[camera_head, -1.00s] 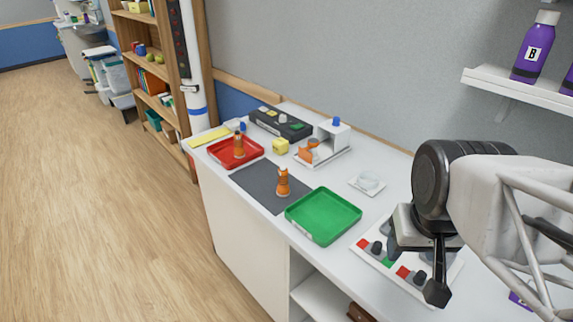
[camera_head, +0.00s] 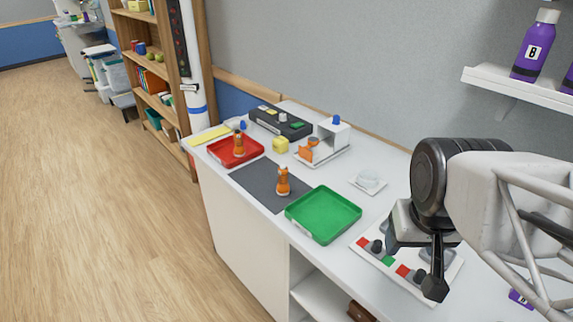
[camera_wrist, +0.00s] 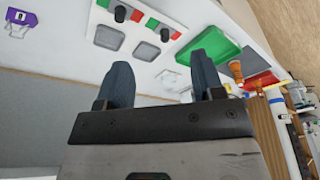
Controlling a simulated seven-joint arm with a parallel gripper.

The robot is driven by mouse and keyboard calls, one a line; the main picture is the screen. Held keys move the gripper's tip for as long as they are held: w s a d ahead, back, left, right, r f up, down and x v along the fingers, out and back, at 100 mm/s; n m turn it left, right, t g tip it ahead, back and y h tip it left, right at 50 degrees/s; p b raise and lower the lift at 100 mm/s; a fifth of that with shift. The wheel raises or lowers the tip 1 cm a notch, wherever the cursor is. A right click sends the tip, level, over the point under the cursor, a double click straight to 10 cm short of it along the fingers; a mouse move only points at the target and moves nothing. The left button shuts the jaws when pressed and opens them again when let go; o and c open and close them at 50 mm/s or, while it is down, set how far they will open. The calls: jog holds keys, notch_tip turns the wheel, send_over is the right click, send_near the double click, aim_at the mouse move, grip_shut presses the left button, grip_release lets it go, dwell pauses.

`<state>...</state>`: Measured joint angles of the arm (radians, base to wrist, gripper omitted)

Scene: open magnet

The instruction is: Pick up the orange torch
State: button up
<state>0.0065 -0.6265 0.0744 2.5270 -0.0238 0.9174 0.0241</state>
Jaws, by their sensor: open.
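An orange torch-like object (camera_head: 283,181) stands upright on the dark grey mat in the head view. A similar orange object (camera_head: 239,144) stands in the red tray (camera_head: 222,158), and I cannot tell for certain which is the torch. In the wrist view an orange object (camera_wrist: 236,70) shows beyond the green tray. My gripper (camera_wrist: 163,78) is open and empty, its two dark fingers apart. In the head view it hangs over the button panel at the right, well away from the orange objects.
The green tray (camera_head: 292,213) lies between the mat (camera_head: 250,183) and the button panel (camera_head: 393,272). A shelf with purple bottles (camera_head: 532,50) is above right.

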jog(key=w+f+n+t+h, duration=0.15)
jog(key=w+t, duration=0.25)
jog(key=w, duration=1)
jog(key=n+t+y, duration=0.4)
jog(key=n+y, duration=0.4)
jog(key=y, duration=0.4)
send_near(285, 167)
jog(key=x, duration=0.3)
jog(key=shift+w, duration=0.2)
jog(key=shift+f, duration=0.1)
jog(key=shift+x, duration=1.25)
jog(key=shift+x, duration=2.6)
